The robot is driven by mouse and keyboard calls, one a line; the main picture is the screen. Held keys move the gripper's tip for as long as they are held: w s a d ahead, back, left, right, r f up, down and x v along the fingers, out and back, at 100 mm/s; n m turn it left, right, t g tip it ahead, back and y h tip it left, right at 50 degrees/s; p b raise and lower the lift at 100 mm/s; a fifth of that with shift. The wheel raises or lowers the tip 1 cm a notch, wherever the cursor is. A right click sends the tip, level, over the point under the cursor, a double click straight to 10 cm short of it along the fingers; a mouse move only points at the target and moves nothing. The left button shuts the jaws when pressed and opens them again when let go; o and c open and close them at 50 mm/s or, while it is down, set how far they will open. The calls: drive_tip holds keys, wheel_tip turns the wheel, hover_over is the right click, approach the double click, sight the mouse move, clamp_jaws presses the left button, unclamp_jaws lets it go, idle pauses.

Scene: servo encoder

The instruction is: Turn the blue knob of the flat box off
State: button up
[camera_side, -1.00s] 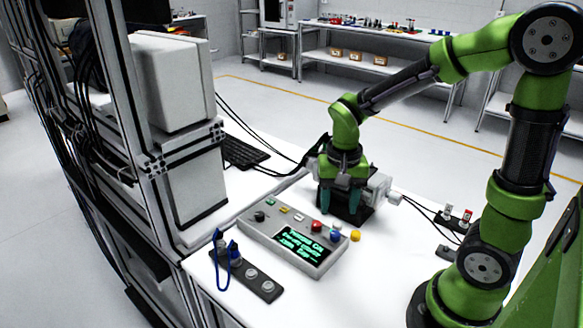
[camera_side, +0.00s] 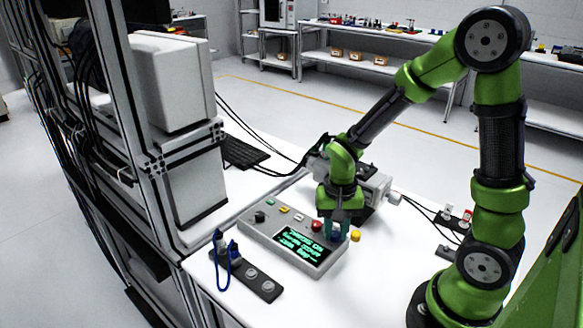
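The flat box (camera_side: 268,237) is a light grey control box on the white table, with a dark screen (camera_side: 297,249) showing green text. Its blue knob (camera_side: 336,238) is at the right end of the box, largely hidden by my gripper. My gripper (camera_side: 338,232) points down right at the blue knob, with its teal fingers around or just above it. I cannot tell whether the fingers touch the knob or how far apart they are. A red button (camera_side: 317,226) and a yellow button (camera_side: 355,236) are close beside the fingers.
A dark strip (camera_side: 258,283) with round sockets and a blue cable (camera_side: 222,268) lies in front of the box. A grey motor unit (camera_side: 374,190) stands behind my gripper. A metal frame (camera_side: 140,190) rises at the left.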

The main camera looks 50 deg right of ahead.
clamp_jaws()
drive_tip(key=shift+n, duration=0.3)
drive_tip(key=n, duration=1.1)
idle(0.4)
drive_tip(key=o, duration=0.5)
unclamp_jaws()
drive_tip(key=shift+o, duration=0.2)
